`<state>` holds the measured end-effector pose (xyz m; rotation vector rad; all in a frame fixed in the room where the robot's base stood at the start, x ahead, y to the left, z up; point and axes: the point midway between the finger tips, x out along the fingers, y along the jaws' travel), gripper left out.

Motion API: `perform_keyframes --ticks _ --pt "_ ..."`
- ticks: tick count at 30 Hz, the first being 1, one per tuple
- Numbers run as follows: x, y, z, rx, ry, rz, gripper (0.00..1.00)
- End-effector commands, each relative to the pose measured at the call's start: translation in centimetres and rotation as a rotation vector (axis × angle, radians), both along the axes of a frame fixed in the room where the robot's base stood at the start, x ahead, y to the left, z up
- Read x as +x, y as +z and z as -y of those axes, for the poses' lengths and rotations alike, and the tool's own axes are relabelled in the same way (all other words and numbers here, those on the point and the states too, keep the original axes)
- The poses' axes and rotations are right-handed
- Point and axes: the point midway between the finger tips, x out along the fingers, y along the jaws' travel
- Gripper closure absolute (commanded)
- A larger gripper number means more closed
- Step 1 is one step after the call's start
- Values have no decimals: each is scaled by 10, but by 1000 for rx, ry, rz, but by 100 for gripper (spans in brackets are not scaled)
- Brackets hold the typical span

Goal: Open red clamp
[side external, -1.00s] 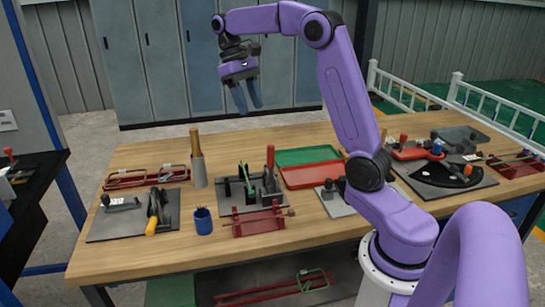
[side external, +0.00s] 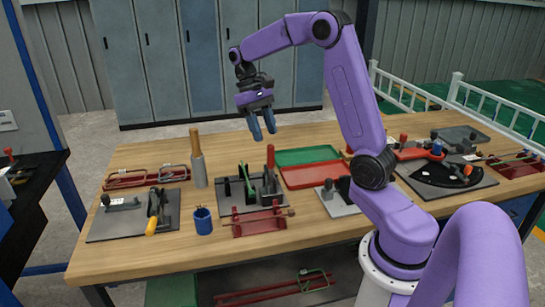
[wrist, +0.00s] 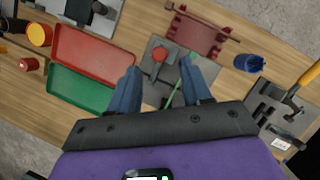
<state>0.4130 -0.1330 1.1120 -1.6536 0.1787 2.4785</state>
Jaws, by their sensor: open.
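A clamp with an upright red handle (side external: 270,158) stands on a grey plate (side external: 235,209) at the middle of the table. In the wrist view its round red top (wrist: 160,54) shows near the gap between my fingertips, with a green rod (wrist: 174,96) beside it. A red vise-like clamp (side external: 258,222) lies in front of that plate and shows at the top of the wrist view (wrist: 200,32). My gripper (side external: 262,131) is open and empty, pointing down, well above the table and apart from the clamps.
A green tray (side external: 306,156) and a red tray (side external: 312,175) lie right of the plate. A blue cup (side external: 203,222) stands to its left, with a tall wooden-handled tool (side external: 197,160) behind. Red bar clamps (side external: 146,178) and a plate with a yellow-handled clamp (side external: 152,226) are farther left.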

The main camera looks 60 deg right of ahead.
Motion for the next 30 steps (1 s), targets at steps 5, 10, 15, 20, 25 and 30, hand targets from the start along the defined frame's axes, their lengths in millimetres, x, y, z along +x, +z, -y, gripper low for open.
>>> perform_keyframes --ticks 5,10,15,20,25,30 --pt "-13 -30 -2 1 0 -4 52" --pt "-24 -56 -4 2 0 -4 52" --pt "-30 -72 -5 1 0 -2 52" --pt "-32 -78 -5 1 0 0 52" --pt "-32 -79 -6 0 0 1 52" --pt "-32 -79 -5 0 0 1 78"
